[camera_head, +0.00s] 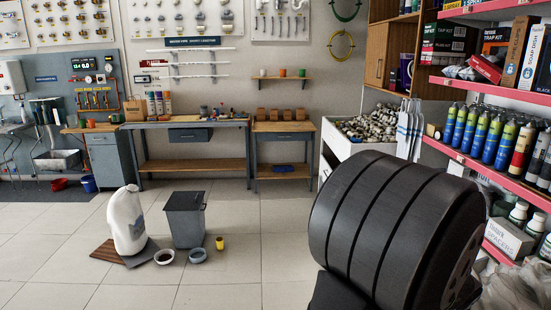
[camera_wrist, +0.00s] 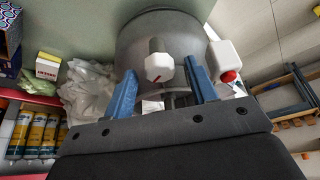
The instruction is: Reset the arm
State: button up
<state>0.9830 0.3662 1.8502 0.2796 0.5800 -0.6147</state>
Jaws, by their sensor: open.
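My gripper (camera_wrist: 163,92) shows in the wrist view as two blue fingers standing wide apart. It is open, with nothing held between the fingers. Beyond them is a large grey rounded container (camera_wrist: 185,28). A white many-sided knob or cap with a red mark (camera_wrist: 158,68) appears between the fingers; I cannot tell its distance from them. A white bottle with a red cap (camera_wrist: 224,58) is just right of the right finger. In the head view the gripper is not visible; a large dark ribbed cylinder, apparently part of my arm, fills the lower right.
Pink shelves (camera_head: 478,88) with bottles and boxes stand close on the right. A workbench (camera_head: 188,122) lines the back wall. A grey bin (camera_head: 185,220) and a white sack (camera_head: 125,222) stand on the floor at left. The tiled floor (camera_head: 255,225) in the middle is clear.

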jog(key=shift+r, duration=0.1)
jog(key=v, duration=1.7)
jog(key=x, duration=1.7)
jog(key=shift+m, duration=0.4)
jog(key=shift+w+a+m+g+h, duration=0.1)
jog(key=shift+m+g+h, duration=0.25)
jog(key=shift+m, duration=0.65)
jog(key=shift+m+g+h, duration=0.25)
jog(key=shift+m+h, duration=0.2)
jog(key=shift+m, duration=0.55)
jog(key=shift+w+m+g+h, duration=0.15)
jog(key=shift+m+g, duration=0.3)
jog(key=shift+m, duration=0.85)
jog(key=shift+s+m+g+h, duration=0.15)
jog(key=shift+m+g, duration=0.3)
jog(key=shift+m, duration=0.85)
jog(key=shift+w+a+r, duration=0.1)
jog(key=shift+a+r, duration=0.05)
jog(key=shift+r, duration=0.1)
